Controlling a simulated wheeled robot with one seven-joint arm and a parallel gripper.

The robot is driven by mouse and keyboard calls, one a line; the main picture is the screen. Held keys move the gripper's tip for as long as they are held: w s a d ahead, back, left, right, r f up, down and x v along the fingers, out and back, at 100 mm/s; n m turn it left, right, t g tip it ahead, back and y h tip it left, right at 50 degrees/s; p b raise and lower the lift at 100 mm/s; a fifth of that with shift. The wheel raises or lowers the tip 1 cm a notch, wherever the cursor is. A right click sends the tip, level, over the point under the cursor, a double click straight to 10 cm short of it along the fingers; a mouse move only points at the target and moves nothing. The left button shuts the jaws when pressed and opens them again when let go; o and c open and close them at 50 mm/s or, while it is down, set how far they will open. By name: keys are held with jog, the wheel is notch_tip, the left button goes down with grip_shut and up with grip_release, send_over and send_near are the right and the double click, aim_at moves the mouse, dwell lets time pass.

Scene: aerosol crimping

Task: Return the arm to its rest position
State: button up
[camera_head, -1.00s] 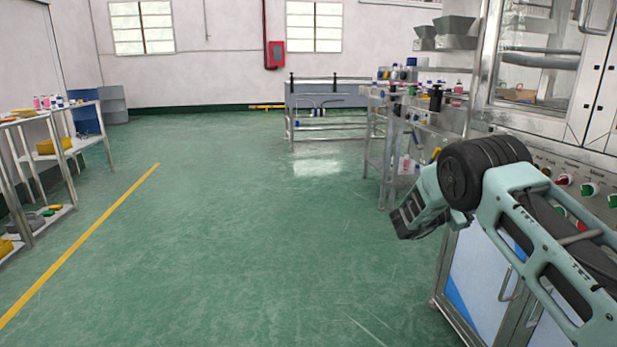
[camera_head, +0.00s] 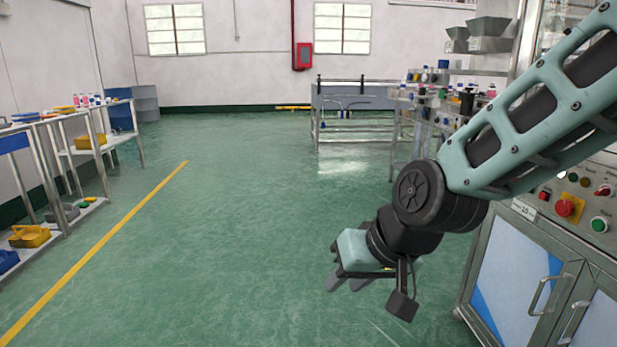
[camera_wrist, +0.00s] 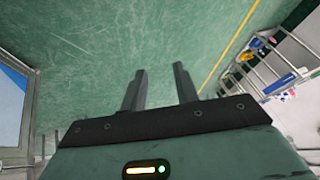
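My arm reaches in from the upper right of the head view, bends at a dark joint, and ends in my gripper (camera_head: 347,283), which hangs low over the green floor. In the wrist view my gripper (camera_wrist: 160,75) shows two dark fingers with a gap between them and only floor behind them. It is open and holds nothing. The fingertips are partly hidden by the gripper body in the head view.
A machine cabinet (camera_head: 520,265) with buttons and door handles stands close on the right. A metal bench with bottles (camera_head: 410,125) is behind it. Shelves (camera_head: 60,155) with bins stand at the left. The floor (camera_head: 230,220) in the middle is clear.

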jog(key=s+d+f+n+g+h, duration=0.1)
jog(key=s+d+n+g+h, duration=0.2)
jog(key=s, duration=0.7)
jog(key=s+d+f+n+g+h, duration=0.1)
jog(key=s+d+n+g, duration=0.1)
jog(key=s+d, duration=0.5)
notch_tip(320, 180, up, 22)
jog(key=s+a+p, duration=0.1)
jog(key=a+p, duration=0.1)
jog(key=p, duration=2)
jog(key=shift+s, duration=0.4)
jog(key=shift+d+f, duration=0.1)
jog(key=shift+d, duration=0.05)
